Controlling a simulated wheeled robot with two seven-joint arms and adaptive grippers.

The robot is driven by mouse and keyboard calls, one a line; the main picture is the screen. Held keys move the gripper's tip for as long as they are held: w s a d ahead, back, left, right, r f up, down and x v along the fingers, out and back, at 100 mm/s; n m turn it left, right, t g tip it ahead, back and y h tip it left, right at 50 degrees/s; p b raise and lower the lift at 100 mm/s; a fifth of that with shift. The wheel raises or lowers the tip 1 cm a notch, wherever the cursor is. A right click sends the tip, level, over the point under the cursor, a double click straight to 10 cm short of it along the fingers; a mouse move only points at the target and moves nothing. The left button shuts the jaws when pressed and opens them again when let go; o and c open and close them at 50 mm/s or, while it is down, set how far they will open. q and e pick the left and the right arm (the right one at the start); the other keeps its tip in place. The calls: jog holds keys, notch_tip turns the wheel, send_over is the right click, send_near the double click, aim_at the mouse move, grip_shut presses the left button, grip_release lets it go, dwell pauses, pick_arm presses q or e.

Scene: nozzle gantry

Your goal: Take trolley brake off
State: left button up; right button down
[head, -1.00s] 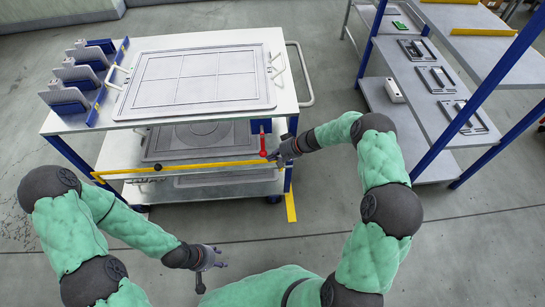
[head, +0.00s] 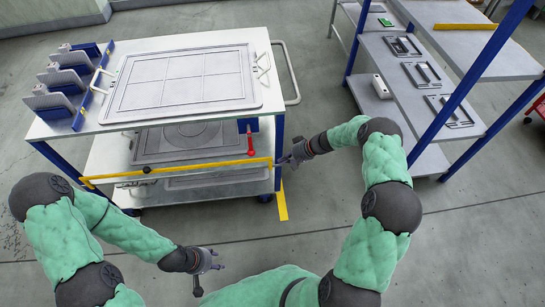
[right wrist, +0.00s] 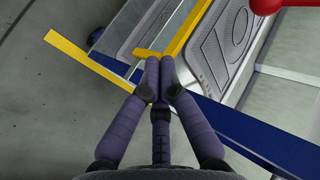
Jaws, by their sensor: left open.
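The trolley (head: 225,115) stands at the left, with a pale top and a lower shelf. Its red brake lever (head: 250,140) hangs down from a blue block at the front right corner, its round knob low. A red rounded part (right wrist: 268,5) shows at the top right of the right wrist view. My right gripper (head: 281,162) is just right of the trolley's front right corner, apart from the lever. Its fingertips are together and empty in the right wrist view (right wrist: 160,64). My left gripper (head: 209,279) is open and empty, low in front of the trolley.
A yellow bar (head: 200,166) runs along the trolley's front. A framed panel (head: 185,83) lies on top, beside upright blue holders (head: 75,75). A blue-posted rack (head: 400,85) stands at the right. Floor is clear between trolley and rack, with a yellow stripe (head: 281,205).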

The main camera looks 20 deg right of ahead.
jog(key=shift+s+d+f+p, duration=0.15)
jog(key=shift+s+d, duration=0.15)
jog(key=shift+d, duration=0.35)
jog(key=shift+s+d+f+p, duration=0.15)
jog(key=shift+s+d, duration=0.15)
jog(key=shift+d, duration=0.3)
jog(key=shift+s+d+f, duration=0.15)
jog(key=shift+s+d, duration=0.15)
jog(key=shift+d, duration=0.35)
